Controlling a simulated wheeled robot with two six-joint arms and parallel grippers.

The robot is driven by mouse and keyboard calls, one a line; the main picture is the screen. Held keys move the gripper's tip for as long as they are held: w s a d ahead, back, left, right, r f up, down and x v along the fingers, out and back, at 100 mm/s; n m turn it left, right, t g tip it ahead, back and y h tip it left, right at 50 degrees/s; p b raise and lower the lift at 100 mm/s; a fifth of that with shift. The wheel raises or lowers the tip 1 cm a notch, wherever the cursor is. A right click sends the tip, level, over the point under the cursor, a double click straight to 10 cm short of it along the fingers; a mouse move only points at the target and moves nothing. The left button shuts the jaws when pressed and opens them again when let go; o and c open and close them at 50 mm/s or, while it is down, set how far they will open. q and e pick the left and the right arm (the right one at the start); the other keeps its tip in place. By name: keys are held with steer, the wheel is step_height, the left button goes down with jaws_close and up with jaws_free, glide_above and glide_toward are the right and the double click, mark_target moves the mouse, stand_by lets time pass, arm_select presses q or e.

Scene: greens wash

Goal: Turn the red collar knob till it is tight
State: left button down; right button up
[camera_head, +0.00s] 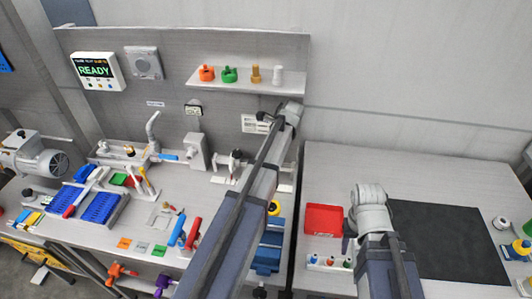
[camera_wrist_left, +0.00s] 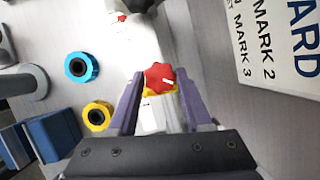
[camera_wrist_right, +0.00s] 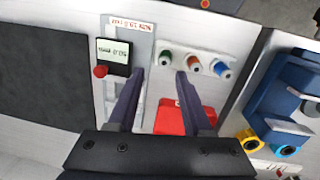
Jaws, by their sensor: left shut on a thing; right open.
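The red collar knob (camera_wrist_left: 157,77) is a lobed knob with a white mark on its face. In the left wrist view it sits between the fingers of my left gripper (camera_wrist_left: 159,82), which is shut on it. A yellow part (camera_wrist_left: 161,92) shows just below the knob, above a pale body. In the head view my left arm reaches to the back of the bench and hides the knob. My right gripper (camera_wrist_right: 158,75) is open and empty above the right-hand table.
A blue ring (camera_wrist_left: 81,67) and a yellow ring (camera_wrist_left: 97,116) stand left of the knob. A sign board (camera_wrist_left: 275,40) is close on the right. The dark mat (camera_head: 450,240) is clear.

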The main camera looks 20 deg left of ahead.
arm_select(q)
steer(key=n+g, duration=0.1)
steer(key=n, duration=0.1)
steer(key=shift+w+n, duration=0.2)
steer(key=shift+n, duration=0.2)
steer(key=shift+n+g+h, duration=0.5)
steer(key=shift+n, duration=1.1)
steer(key=shift+c, duration=1.6)
jaws_free()
